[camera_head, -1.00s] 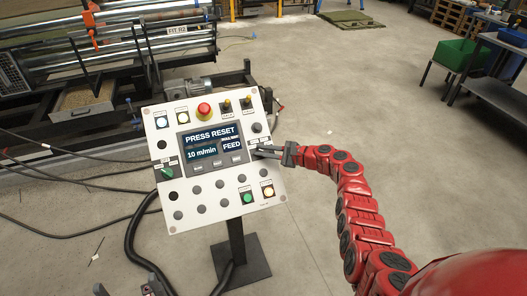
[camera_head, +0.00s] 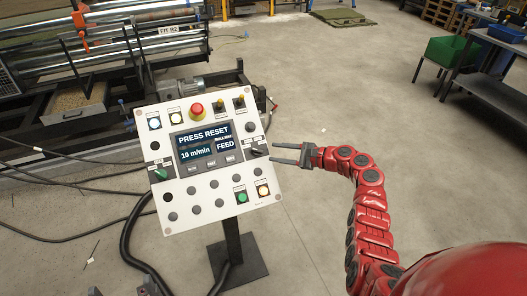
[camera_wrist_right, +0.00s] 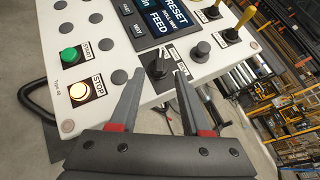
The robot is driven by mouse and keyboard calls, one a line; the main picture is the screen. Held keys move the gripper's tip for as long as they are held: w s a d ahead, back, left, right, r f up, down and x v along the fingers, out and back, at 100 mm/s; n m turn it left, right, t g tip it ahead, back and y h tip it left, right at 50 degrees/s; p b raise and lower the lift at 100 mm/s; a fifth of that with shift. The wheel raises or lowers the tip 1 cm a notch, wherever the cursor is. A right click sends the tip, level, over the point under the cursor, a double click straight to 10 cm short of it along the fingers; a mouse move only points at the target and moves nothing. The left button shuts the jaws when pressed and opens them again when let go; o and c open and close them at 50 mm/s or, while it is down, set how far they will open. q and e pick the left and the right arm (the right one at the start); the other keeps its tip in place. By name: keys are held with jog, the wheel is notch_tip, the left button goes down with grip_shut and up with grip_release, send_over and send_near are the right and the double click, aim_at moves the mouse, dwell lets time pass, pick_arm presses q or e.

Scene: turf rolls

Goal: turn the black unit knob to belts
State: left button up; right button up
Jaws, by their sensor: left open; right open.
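The control panel (camera_head: 206,202) stands tilted on a post. A black selector knob (camera_head: 258,152) sits at its right edge, beside the screen reading FEED. The knob (camera_wrist_right: 158,66) also shows in the right wrist view, with small labels around it too small to read. My right gripper (camera_head: 273,154) is open just right of the knob, apart from it. In the wrist view its two fingers (camera_wrist_right: 161,76) point at the knob from either side, with nothing held. My left gripper (camera_head: 117,278) shows only partly at the bottom left edge, open and away from the panel.
The screen (camera_head: 203,144) reads PRESS RESET and 10 m/min. A red button (camera_head: 196,109), a round dark knob (camera_wrist_right: 200,50) and a green-marked selector (camera_head: 160,174) are on the panel. Roller machinery (camera_head: 110,50) stands behind.

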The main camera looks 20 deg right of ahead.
jog(key=v, duration=0.9)
jog(key=shift+d+b, duration=0.2)
jog(key=shift+b, duration=0.25)
jog(key=shift+s, duration=0.1)
